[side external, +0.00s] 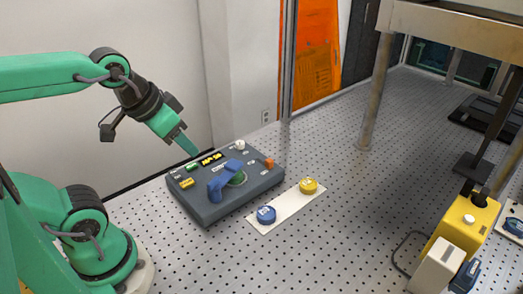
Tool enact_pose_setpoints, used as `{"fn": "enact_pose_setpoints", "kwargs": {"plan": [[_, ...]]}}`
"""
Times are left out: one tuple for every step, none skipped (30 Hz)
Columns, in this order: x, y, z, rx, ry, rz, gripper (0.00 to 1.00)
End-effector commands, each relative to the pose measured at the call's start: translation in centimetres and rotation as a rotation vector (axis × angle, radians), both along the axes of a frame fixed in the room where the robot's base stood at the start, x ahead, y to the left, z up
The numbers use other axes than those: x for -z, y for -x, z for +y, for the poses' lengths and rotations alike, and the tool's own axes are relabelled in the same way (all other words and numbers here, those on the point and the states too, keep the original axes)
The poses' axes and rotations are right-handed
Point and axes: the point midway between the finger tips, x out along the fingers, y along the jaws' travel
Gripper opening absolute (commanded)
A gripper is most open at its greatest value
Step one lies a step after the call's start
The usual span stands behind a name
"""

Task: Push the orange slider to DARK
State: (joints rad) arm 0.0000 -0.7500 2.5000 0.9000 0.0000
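The small orange slider (269,163) sits near the right edge of the dark grey control box (205,215). Small white labels lie around it, too small to read. My gripper (190,149) points down and to the right, above the box's back left part. It is clear of the slider, which is to its right. Its teal fingertips look close together, but I cannot tell whether they are open or shut. Nothing shows in them.
The box top carries a blue handle (217,186) over a green disc, a yellow display (212,158), a white knob (240,144) and a yellow button (187,183). A white strip with blue (266,215) and yellow (308,186) round pieces lies in front.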

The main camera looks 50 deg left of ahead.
Motion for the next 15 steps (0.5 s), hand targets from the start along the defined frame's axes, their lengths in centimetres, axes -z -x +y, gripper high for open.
{"fn": "enact_pose_setpoints", "kwargs": {"plan": [[0.00, 0.00, 0.00, 0.000, 0.000, 0.000, 0.36], [0.00, 0.00, 0.00, 0.000, 0.000, 0.000, 0.36], [0.00, 0.00, 0.00, 0.000, 0.000, 0.000, 0.36], [0.00, 0.00, 0.00, 0.000, 0.000, 0.000, 0.36], [0.00, 0.00, 0.00, 0.000, 0.000, 0.000, 0.36], [0.00, 0.00, 0.00, 0.000, 0.000, 0.000, 0.38], [0.00, 0.00, 0.00, 0.000, 0.000, 0.000, 0.40], [0.00, -0.01, 0.00, 0.000, 0.000, 0.000, 0.40], [-0.03, -0.05, 0.01, 0.000, 0.000, 0.001, 0.40], [-0.04, -0.10, 0.01, 0.000, 0.000, 0.002, 0.40], [-0.08, -0.17, 0.01, 0.000, 0.000, 0.003, 0.40], [-0.13, -0.31, 0.02, 0.000, 0.000, 0.006, 0.40], [-0.18, -0.45, 0.03, 0.000, -0.001, 0.009, 0.40], [-0.21, -0.61, 0.04, 0.000, -0.001, 0.013, 0.40], [-0.28, -0.87, 0.05, 0.000, -0.001, 0.019, 0.40]]}}
